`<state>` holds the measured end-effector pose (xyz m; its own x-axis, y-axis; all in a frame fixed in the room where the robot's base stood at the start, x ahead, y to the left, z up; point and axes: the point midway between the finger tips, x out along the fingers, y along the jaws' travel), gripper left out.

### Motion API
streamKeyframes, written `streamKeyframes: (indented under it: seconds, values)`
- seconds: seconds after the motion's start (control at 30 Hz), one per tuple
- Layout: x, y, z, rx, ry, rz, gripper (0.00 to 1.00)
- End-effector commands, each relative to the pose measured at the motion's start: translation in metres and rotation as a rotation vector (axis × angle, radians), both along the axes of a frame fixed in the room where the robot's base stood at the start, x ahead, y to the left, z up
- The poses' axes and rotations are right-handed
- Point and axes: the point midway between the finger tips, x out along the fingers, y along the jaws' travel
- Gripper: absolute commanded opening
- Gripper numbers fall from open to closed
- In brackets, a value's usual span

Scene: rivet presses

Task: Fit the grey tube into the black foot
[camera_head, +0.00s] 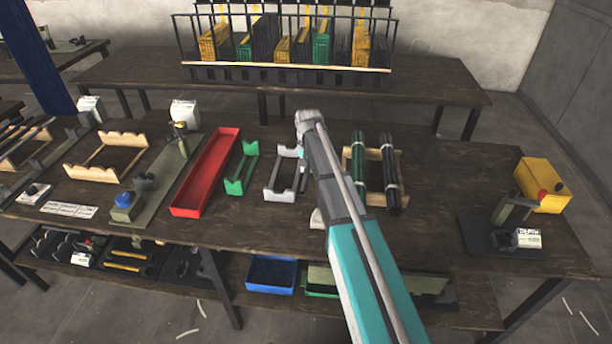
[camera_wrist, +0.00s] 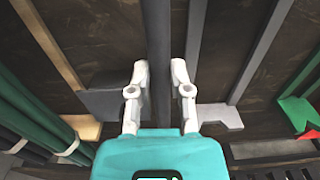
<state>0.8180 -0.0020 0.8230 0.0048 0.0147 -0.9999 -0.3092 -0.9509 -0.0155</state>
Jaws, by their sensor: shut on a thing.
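My gripper (camera_wrist: 160,84) shows in the wrist view with its two pale fingers on either side of a dark grey tube (camera_wrist: 157,35), shut on it. The tube runs away up the picture, and its far end is out of view. Grey cradle pieces (camera_wrist: 217,116) lie beneath on both sides; I cannot tell whether the tube touches them. In the head view the grey cradle (camera_head: 280,193) stands mid-table, left of my arm, which hides my fingers. I cannot identify the black foot for certain; small black parts (camera_head: 50,243) lie on the lower shelf at left.
A wooden rack (camera_head: 375,199) with bundled green and black tubes stands close to the right of my arm. A green cradle (camera_head: 238,186) and red tray (camera_head: 206,172) stand left. Presses with a blue knob (camera_head: 124,199) and a yellow body (camera_head: 541,184) flank the table. Its right-middle is clear.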

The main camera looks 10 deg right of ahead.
Motion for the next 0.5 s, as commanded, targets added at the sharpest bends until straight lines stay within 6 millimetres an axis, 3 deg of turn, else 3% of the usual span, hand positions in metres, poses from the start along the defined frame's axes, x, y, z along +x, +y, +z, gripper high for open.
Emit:
streamKeyframes:
  seconds: [0.3,0.5]
  values:
    - [0.005,-0.002,-0.028,0.0,0.0,0.0,0.0]
    - [0.005,-0.002,-0.037,0.0,0.0,-0.001,0.0]
